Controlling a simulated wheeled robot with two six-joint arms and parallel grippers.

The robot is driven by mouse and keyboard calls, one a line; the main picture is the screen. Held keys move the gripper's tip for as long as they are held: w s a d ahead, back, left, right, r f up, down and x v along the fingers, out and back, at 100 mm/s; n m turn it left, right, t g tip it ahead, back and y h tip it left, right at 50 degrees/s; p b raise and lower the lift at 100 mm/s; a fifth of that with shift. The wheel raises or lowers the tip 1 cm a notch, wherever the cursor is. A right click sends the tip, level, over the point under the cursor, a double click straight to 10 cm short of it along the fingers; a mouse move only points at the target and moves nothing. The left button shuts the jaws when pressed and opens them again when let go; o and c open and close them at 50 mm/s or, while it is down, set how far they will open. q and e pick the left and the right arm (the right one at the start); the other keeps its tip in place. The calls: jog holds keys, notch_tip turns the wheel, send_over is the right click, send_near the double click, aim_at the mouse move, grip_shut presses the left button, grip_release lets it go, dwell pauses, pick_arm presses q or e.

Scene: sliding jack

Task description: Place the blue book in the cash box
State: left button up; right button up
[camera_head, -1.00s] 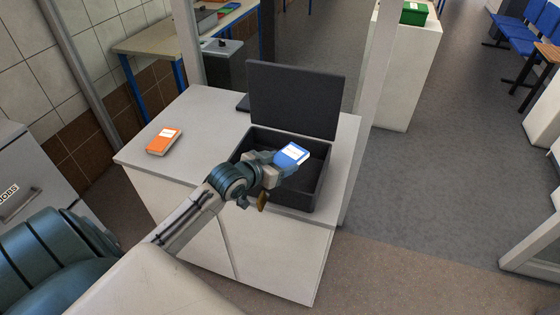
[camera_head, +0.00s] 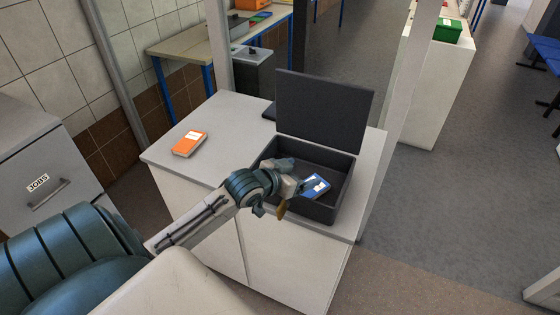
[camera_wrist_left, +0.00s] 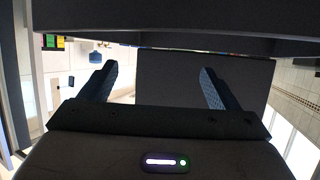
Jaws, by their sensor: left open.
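The blue book (camera_head: 317,185) with a white label lies inside the open black cash box (camera_head: 345,170), near its front side. It looks slightly tilted, and the gripper hides part of its left edge. The cash box stands on a white cabinet with its lid (camera_head: 323,108) raised at the back. My left gripper (camera_head: 299,184) is at the box's front left, beside the book, with its jaws apart. In the left wrist view its two fingers (camera_wrist_left: 160,72) are spread with nothing between them, and the dark lid (camera_wrist_left: 190,82) shows beyond. My right gripper is not in view.
An orange book (camera_head: 190,143) lies on the left of the white cabinet top (camera_head: 225,125). A dark flat object (camera_head: 269,111) lies behind the box's left side. A grey drawer unit (camera_head: 40,180) stands at the left. A pale post rises behind the cabinet's right side.

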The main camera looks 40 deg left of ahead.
pick_arm(q)
jog(key=p+v, duration=0.1)
jog(key=v, duration=0.9)
jog(key=shift+s, duration=0.3)
